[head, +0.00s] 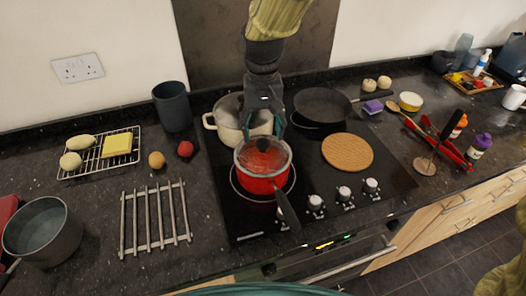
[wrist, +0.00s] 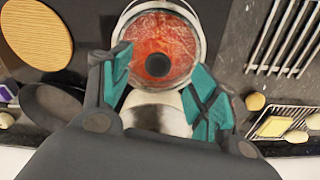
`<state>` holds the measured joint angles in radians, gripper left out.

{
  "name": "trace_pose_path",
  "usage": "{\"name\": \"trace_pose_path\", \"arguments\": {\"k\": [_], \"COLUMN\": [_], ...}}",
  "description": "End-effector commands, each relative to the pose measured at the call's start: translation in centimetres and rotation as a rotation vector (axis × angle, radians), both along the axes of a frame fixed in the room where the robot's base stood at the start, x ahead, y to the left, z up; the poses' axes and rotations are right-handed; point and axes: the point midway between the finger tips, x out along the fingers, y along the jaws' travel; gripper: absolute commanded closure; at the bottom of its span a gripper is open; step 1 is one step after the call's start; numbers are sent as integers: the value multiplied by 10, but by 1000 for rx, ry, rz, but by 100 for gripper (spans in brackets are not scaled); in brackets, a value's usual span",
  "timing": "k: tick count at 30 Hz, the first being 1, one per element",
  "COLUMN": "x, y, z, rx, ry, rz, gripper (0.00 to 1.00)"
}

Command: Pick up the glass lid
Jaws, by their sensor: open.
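The glass lid (head: 264,157) sits on a red saucepan (head: 259,184) at the front of the black hob. It is clear, with a dark round knob, and red shows through it. In the wrist view the glass lid (wrist: 176,32) lies at the top centre, its knob between and just beyond my fingertips. My gripper (head: 264,130) is open and empty, above the back edge of the lid; in the wrist view my gripper (wrist: 165,75) shows its two teal-padded fingers spread apart. I cannot tell the exact height gap to the knob.
A cream pot (head: 226,127) stands just behind the saucepan, partly hidden by my arm. A black frying pan (head: 318,106) is at the back right, and a round cork mat (head: 347,152) lies right of the saucepan. The saucepan's dark handle (head: 288,208) points to the front. A metal rack (head: 155,219) lies left.

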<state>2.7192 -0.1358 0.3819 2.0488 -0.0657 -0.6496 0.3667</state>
Motion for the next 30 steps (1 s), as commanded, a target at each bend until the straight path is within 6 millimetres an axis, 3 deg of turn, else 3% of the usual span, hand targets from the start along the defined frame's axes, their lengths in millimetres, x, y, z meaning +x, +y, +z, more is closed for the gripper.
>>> {"name": "trace_pose_path", "arguments": {"k": [16,27,30], "x": [0,1,1], "y": [0,0,0], "z": [-49,-56,-56], "rx": [-2,0,0], "ry": [6,4,4], "rz": [2,2,2], "gripper": [39,39,56]}}
